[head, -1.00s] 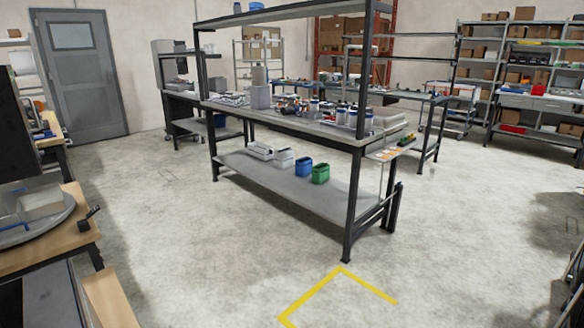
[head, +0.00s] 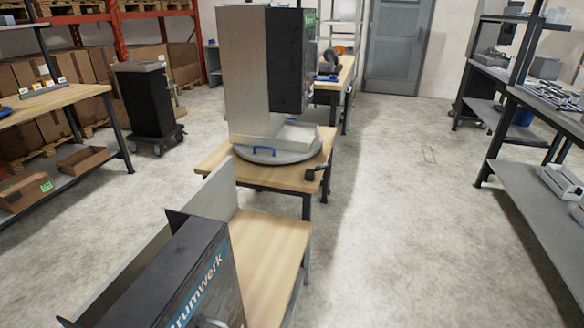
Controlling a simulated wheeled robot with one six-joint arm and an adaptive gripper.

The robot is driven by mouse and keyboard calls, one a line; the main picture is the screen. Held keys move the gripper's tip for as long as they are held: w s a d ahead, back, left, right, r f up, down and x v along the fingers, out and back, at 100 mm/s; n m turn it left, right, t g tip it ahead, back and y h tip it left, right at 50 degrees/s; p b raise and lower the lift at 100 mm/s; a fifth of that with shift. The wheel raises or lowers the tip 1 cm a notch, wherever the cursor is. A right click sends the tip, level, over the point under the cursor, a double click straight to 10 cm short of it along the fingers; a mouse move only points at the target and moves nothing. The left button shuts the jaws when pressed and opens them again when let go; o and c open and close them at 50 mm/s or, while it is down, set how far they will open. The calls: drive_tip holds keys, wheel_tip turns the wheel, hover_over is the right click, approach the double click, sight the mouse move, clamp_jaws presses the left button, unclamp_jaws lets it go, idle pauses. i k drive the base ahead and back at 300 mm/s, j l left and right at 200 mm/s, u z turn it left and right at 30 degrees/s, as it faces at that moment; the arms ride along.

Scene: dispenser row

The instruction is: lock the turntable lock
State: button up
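The turntable (head: 308,157) is a round grey plate on a wooden bench near the middle of the head view. A blue handle (head: 264,151) sits at its front edge. A tall pale cabinet with a black side (head: 291,60) stands on the plate. A small dark lever with a thick end (head: 316,172) sticks out at the bench's right front corner, beside the plate; it looks like the turntable lock. Its exact setting is too small to tell. My gripper is not in view.
A dark box with lettering (head: 190,275) stands in the near foreground by a lower wooden surface (head: 265,250). A black wheeled cart (head: 146,100) is at the left. A metal workbench (head: 535,190) is at the right. The floor between (head: 410,210) is clear.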

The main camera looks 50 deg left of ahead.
sight(319, 168)
drive_tip(key=u, duration=1.5)
drive_tip(key=i+l, duration=0.4)
drive_tip(key=i, duration=0.25)
drive_tip(key=i+l+u, duration=0.1)
drive_tip(key=i+l, duration=0.3)
drive_tip(key=i, duration=0.2)
drive_tip(key=i+l, duration=0.4)
drive_tip(key=i, duration=0.25)
drive_tip(key=i+l, duration=0.45)
drive_tip(key=i, duration=0.15)
drive_tip(key=j+u, duration=0.05)
